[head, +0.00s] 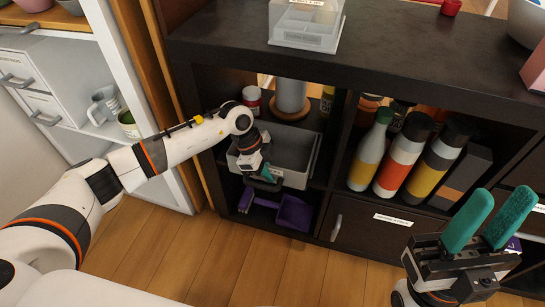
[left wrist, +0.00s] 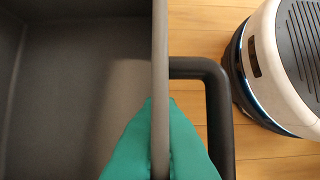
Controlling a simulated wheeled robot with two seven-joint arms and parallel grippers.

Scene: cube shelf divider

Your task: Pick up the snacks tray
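A grey open tray (head: 295,150) sits in the left compartment of the dark shelf, with its front edge toward me. My left gripper (head: 262,178) is at the tray's front. In the left wrist view the teal fingers of my left gripper (left wrist: 160,135) are pressed on both sides of the tray's rim (left wrist: 160,50). A dark handle (left wrist: 215,95) juts out from the tray's outer side beside the fingers. The visible tray inside looks empty. My right gripper (head: 490,220) is in front of the shelf at the right, its two teal fingers apart with nothing between them.
Behind the tray are a grey cylinder (head: 291,97) and jars. Bottles (head: 399,157) stand in the compartment to the right. A purple dustpan (head: 294,213) lies below the tray. A clear box (head: 307,22) stands on the shelf top. The wood floor in front is clear.

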